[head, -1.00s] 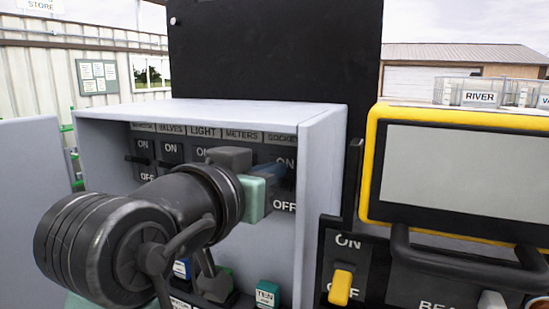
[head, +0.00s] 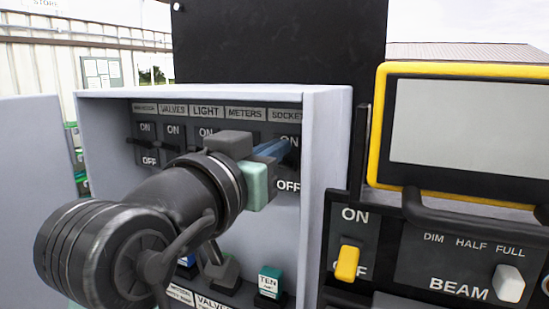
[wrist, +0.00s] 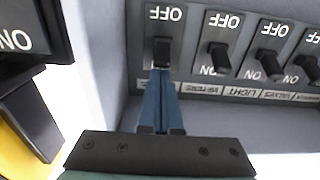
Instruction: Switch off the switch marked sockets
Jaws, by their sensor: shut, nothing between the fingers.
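The sockets switch is at the right end of a row in the grey box. In the head view its ON and OFF (head: 289,187) marks show, but its lever is hidden behind my fingers. In the wrist view, which is upside down, its black lever (wrist: 162,50) stands just beyond my fingertips, below the OFF mark. My gripper (head: 292,147) is shut and empty, with its blue fingers together. The fingertips (wrist: 160,72) are at the lever and look close to touching it; contact cannot be told.
The meters switch lever (wrist: 218,55) is close beside my fingers, with the light lever (wrist: 268,65) further along. The box's side wall (head: 326,170) is close on the right. Beyond it are a yellow switch (head: 347,263) and a yellow-framed screen (head: 470,125).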

